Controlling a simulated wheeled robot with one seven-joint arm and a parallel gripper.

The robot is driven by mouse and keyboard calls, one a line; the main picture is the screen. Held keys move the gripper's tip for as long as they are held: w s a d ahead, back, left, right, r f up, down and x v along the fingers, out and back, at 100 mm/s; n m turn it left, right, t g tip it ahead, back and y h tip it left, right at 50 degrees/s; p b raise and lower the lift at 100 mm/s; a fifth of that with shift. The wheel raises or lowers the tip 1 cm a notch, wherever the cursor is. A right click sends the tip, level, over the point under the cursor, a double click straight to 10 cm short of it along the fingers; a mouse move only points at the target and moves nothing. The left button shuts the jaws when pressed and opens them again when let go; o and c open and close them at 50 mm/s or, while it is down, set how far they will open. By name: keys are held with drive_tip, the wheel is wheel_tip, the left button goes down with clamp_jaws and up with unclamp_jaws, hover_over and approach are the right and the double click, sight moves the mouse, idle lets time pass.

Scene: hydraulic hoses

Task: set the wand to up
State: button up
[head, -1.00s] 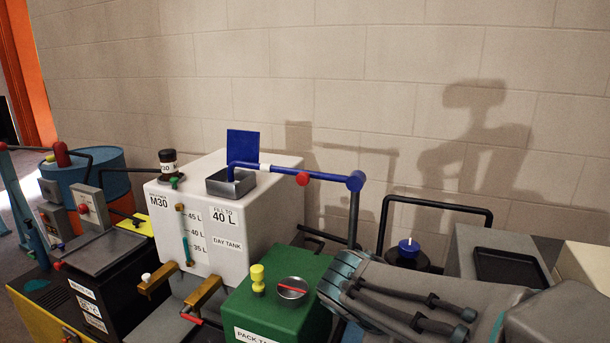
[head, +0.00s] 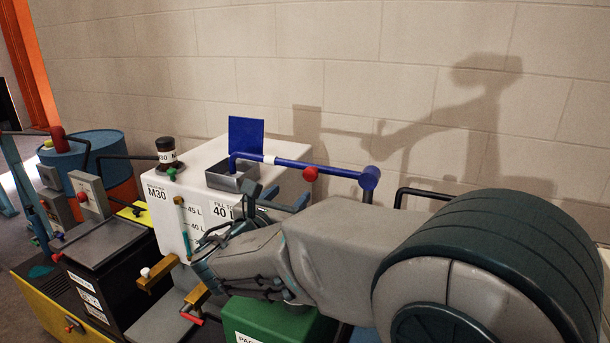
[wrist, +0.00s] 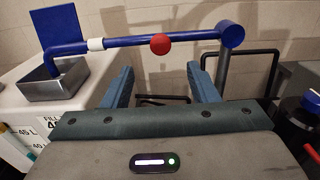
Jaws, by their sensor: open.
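The blue wand (head: 320,167) lies about level, running from a post joint at its right end to a bent tip over the square grey cup (head: 226,178) on the white tank. It has a white band and a red knob (head: 310,174). In the wrist view the wand (wrist: 125,42) crosses above my fingers, with the red knob (wrist: 160,44) between them in the picture. My gripper (head: 275,199) is open and empty, in front of and below the wand in the head view; it also shows in the wrist view (wrist: 164,85). No contact with the wand is visible.
The white day tank (head: 172,206) stands behind my gripper, with brass valves at its front. A green pack tank (head: 262,318) is below my arm. A black tube frame (wrist: 265,62) and a blue-capped item (wrist: 312,102) are at the right. A blue plate (head: 246,137) stands behind the cup.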

drive_tip(key=p+x, duration=0.1)
drive_tip(key=x, duration=0.9)
drive_tip(key=shift+f+p, duration=0.1)
drive_tip(key=shift+p, duration=0.2)
drive_tip(key=shift+c, duration=0.2)
clamp_jaws()
wheel_tip(320, 180, up, 2)
drive_tip(key=m+b, duration=0.2)
drive_tip(key=shift+s+d+b, duration=0.1)
drive_tip(key=shift+d+b, duration=0.05)
drive_tip(key=shift+b, duration=0.15)
wheel_tip(320, 180, up, 8)
drive_tip(key=m+b, duration=0.8)
drive_tip(key=b, duration=0.1)
hover_over(307, 169)
drive_tip(key=s+d, duration=0.4)
drive_tip(key=d, duration=0.1)
drive_tip(key=shift+w+a, duration=0.1)
drive_tip(key=shift+r, duration=0.2)
